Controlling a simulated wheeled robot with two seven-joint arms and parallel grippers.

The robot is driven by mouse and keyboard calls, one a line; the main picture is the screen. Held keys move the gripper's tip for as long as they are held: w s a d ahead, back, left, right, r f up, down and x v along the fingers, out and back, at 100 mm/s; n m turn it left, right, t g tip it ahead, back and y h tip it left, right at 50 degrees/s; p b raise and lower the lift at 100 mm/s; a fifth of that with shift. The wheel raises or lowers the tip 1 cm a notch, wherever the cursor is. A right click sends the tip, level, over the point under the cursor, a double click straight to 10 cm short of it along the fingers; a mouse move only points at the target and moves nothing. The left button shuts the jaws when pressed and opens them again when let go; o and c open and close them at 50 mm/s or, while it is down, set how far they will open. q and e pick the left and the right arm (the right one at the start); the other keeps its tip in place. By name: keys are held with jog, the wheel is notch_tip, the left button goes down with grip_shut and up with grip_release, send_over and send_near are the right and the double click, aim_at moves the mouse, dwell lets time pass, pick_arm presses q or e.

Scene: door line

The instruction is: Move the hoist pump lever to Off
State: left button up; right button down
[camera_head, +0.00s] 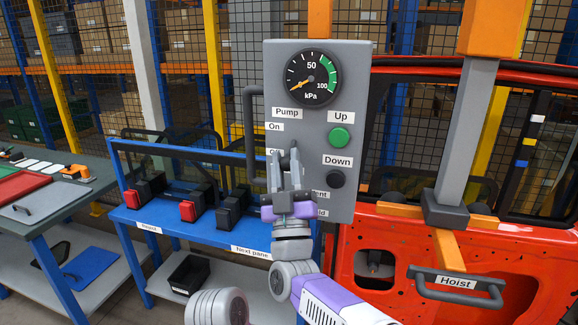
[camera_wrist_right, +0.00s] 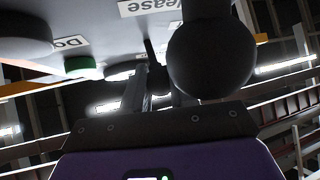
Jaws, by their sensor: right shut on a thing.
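The grey hoist control box (camera_head: 357,75) carries the pump lever (camera_head: 284,162), whose dark tip shows between the fingers of my right gripper (camera_head: 284,155). The gripper is shut on it, beside the partly hidden Off label and below the On label (camera_head: 274,127). In the right wrist view a thin dark lever part (camera_wrist_right: 150,52) shows between the fingers (camera_wrist_right: 160,85). A large black ball knob (camera_wrist_right: 212,57) is close to the camera there. The gauge (camera_head: 311,76) needle points to the low end. My left gripper is not in view.
A green Up button (camera_head: 340,138) and a black Down button (camera_head: 336,179) are right of the gripper. Lower labels are partly covered. The Hoist handle (camera_head: 457,282) and orange-red door (camera_head: 400,240) are at right. A blue rack (camera_head: 200,227) stands behind at left.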

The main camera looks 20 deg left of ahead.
jog(key=c, duration=0.9)
grip_release()
jog(key=shift+f, duration=0.1)
jog(key=shift+b+v, duration=0.45)
jog(key=shift+v, duration=3.25)
